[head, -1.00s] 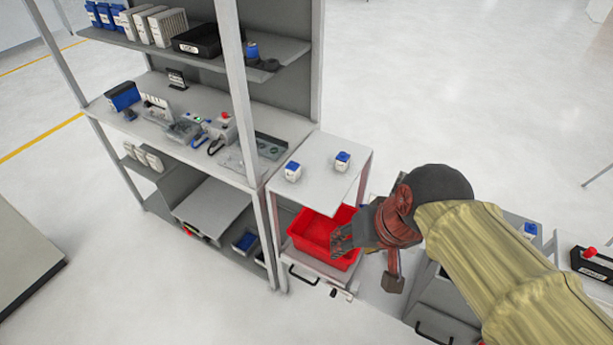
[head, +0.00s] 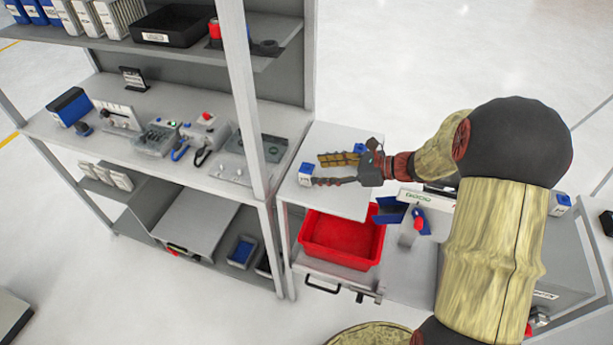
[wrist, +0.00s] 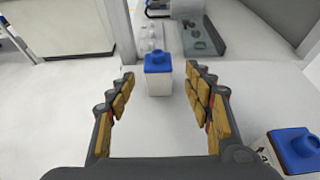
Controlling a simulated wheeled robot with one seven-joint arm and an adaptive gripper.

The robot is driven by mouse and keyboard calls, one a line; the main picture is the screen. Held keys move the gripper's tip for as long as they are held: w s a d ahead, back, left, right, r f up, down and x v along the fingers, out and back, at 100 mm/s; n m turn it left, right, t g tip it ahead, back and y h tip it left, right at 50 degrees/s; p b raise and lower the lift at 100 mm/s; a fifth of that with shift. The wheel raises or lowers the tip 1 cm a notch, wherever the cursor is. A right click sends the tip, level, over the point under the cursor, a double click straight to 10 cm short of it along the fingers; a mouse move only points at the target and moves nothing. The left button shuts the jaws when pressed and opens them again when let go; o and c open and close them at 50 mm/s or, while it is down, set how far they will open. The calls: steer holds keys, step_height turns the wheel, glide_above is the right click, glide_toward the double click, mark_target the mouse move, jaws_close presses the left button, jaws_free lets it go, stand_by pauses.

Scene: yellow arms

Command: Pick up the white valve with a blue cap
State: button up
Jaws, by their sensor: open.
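A white valve with a blue cap (head: 306,174) stands upright on the small white table (head: 340,207). In the wrist view this valve (wrist: 158,80) is straight ahead, centred between the fingertips, with a gap on both sides. My gripper (head: 317,171) is open and empty, low over the table, its fingers pointing left at the valve; its padded fingers (wrist: 161,84) frame the wrist view. A second white valve with a blue cap (head: 361,148) is partly hidden behind my gripper; it shows at the lower right of the wrist view (wrist: 297,150), outside the fingers.
A shelf post (head: 243,100) rises just left of the table. The workbench (head: 75,135) beyond it holds several devices and a grey tray (head: 258,158). A red bin (head: 342,240) sits below the tabletop, with a blue bin (head: 389,211) to its right.

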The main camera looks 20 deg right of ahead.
mark_target(313, 173)
steer(key=b+x, duration=0.1)
steer(key=x, duration=0.2)
steer(key=f+b+x, duration=0.1)
steer(key=x, duration=0.2)
steer(key=shift+s, duration=0.2)
steer(key=shift+d, duration=0.1)
steer(key=shift+c, duration=1.1)
steer(key=c, duration=1.1)
steer(key=shift+r, duration=0.1)
